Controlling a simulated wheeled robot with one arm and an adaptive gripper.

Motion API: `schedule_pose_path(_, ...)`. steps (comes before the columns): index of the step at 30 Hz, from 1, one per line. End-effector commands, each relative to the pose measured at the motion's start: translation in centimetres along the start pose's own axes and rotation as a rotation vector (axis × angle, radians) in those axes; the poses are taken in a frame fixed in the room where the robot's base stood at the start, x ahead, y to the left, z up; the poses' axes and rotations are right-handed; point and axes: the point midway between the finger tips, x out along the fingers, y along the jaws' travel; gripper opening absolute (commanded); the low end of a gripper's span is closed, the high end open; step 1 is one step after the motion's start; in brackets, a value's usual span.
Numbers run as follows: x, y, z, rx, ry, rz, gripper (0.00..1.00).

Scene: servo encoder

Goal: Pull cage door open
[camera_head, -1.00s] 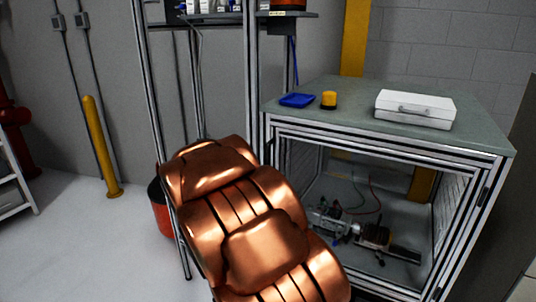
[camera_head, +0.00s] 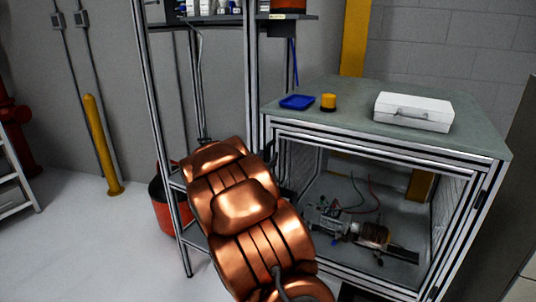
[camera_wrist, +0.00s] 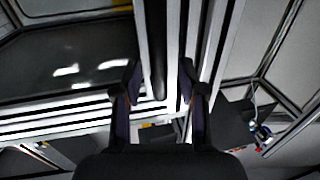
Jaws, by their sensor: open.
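The cage (camera_head: 482,222) is an aluminium-framed enclosure under a grey-green top. Its front door frame (camera_head: 385,153) looks closed, and the inside shows through it. My gripper (camera_wrist: 159,78) is open in the wrist view, with one dark finger on each side of a black vertical bar (camera_wrist: 158,40). The bar looks like the door handle and stands beside pale aluminium profiles. I cannot tell whether the fingers touch it. In the head view my copper arm hides most of the cage's left front edge and nearly all of the gripper.
Motor parts (camera_head: 365,235) and wires lie inside. A shelf rack (camera_head: 155,120) and red bucket (camera_head: 172,208) stand left.

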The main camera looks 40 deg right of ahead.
Motion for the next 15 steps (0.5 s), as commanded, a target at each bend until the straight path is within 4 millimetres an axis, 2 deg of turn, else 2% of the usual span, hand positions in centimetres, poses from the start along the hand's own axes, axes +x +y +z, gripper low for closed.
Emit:
schedule_pose_path(6,1.06,0.05,0.02,-0.001,-0.002,0.000,0.41)
schedule_pose_path(15,1.15,0.04,0.08,-0.001,-0.002,0.000,0.40)
